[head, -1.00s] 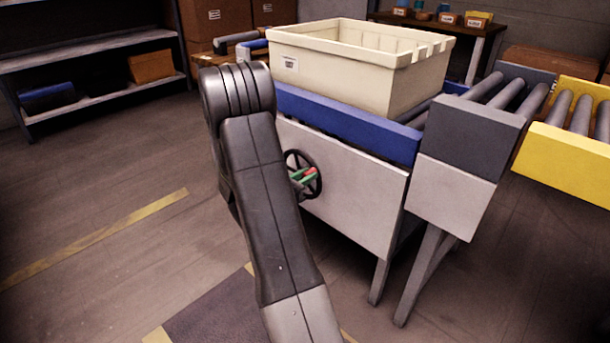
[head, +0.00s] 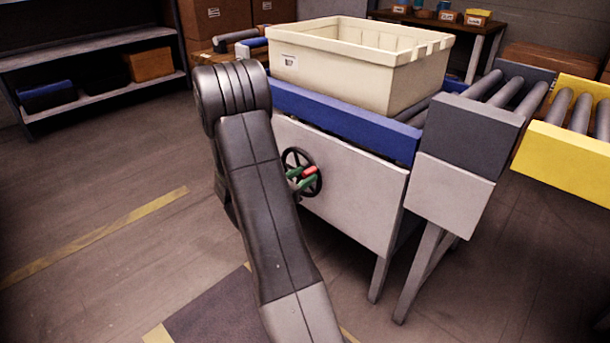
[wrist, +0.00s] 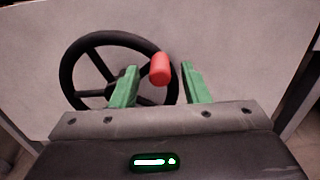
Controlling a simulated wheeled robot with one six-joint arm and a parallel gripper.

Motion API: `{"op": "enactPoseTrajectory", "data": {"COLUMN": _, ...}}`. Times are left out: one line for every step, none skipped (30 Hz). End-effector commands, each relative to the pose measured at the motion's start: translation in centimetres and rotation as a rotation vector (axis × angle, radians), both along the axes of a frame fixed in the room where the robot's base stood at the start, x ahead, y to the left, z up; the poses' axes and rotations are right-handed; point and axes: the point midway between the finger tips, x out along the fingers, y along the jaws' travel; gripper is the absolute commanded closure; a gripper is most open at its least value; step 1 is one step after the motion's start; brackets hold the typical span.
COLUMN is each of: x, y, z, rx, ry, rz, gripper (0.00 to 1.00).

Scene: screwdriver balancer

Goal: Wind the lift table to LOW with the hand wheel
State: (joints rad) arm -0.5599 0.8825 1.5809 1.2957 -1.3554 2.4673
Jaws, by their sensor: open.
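The black hand wheel (head: 287,159) with a red knob (head: 311,170) is on the pale front panel of the lift table (head: 340,205). The table has a blue top edge and carries a cream tote (head: 345,75). My gripper (wrist: 159,66) has green fingers, open, one on each side of the red knob (wrist: 160,74), with a visible gap on both sides. The knob lies at the right part of the wheel (wrist: 72,58) in the wrist view. In the head view my arm hides the panel's left end. No LOW mark is visible.
A roller conveyor with a grey end block (head: 470,125) stands close to the table's right, with a yellow roller section (head: 565,160) beyond. A shelf (head: 95,100) is at the back left. The floor to the left is open.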

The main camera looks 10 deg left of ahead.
Motion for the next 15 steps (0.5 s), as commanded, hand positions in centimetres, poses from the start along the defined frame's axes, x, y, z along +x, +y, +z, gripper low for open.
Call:
{"op": "enactPoseTrajectory", "data": {"x": -0.7, "y": 0.6, "z": 0.1, "rx": -0.001, "ry": 0.002, "rz": 0.003, "gripper": 0.58}}
{"op": "enactPoseTrajectory", "data": {"x": -1.1, "y": 1.0, "z": 0.2, "rx": -0.001, "ry": 0.004, "rz": 0.005, "gripper": 0.58}}
{"op": "enactPoseTrajectory", "data": {"x": -1.8, "y": 1.5, "z": 0.2, "rx": -0.001, "ry": 0.002, "rz": 0.005, "gripper": 0.58}}
{"op": "enactPoseTrajectory", "data": {"x": -2.3, "y": 2.0, "z": 0.2, "rx": -0.001, "ry": 0.002, "rz": 0.006, "gripper": 0.58}}
{"op": "enactPoseTrajectory", "data": {"x": -2.9, "y": 2.4, "z": 0.2, "rx": 0.0, "ry": 0.003, "rz": 0.006, "gripper": 0.58}}
{"op": "enactPoseTrajectory", "data": {"x": -3.7, "y": 3.0, "z": 0.3, "rx": -0.002, "ry": 0.002, "rz": 0.007, "gripper": 0.58}}
{"op": "enactPoseTrajectory", "data": {"x": -4.2, "y": 3.4, "z": 0.2, "rx": -0.002, "ry": 0.003, "rz": 0.005, "gripper": 0.58}}
{"op": "enactPoseTrajectory", "data": {"x": -4.8, "y": 3.9, "z": 0.2, "rx": -0.002, "ry": 0.003, "rz": 0.007, "gripper": 0.58}}
{"op": "enactPoseTrajectory", "data": {"x": -5.5, "y": 4.4, "z": 0.2, "rx": -0.001, "ry": 0.002, "rz": 0.005, "gripper": 0.58}}
{"op": "enactPoseTrajectory", "data": {"x": -6.0, "y": 4.8, "z": 0.2, "rx": -0.001, "ry": 0.002, "rz": 0.006, "gripper": 0.58}}
{"op": "enactPoseTrajectory", "data": {"x": -6.5, "y": 5.2, "z": 0.2, "rx": -0.001, "ry": 0.002, "rz": 0.006, "gripper": 0.58}}
{"op": "enactPoseTrajectory", "data": {"x": -7.1, "y": 5.7, "z": 0.1, "rx": -0.001, "ry": 0.002, "rz": 0.005, "gripper": 0.58}}
{"op": "enactPoseTrajectory", "data": {"x": -7.5, "y": 6.0, "z": 0.2, "rx": -0.002, "ry": 0.003, "rz": 0.004, "gripper": 0.58}}
{"op": "enactPoseTrajectory", "data": {"x": -7.9, "y": 6.2, "z": 0.1, "rx": -0.002, "ry": 0.002, "rz": 0.005, "gripper": 0.58}}
{"op": "enactPoseTrajectory", "data": {"x": -8.4, "y": 6.6, "z": 0.1, "rx": -0.001, "ry": 0.004, "rz": 0.004, "gripper": 0.58}}
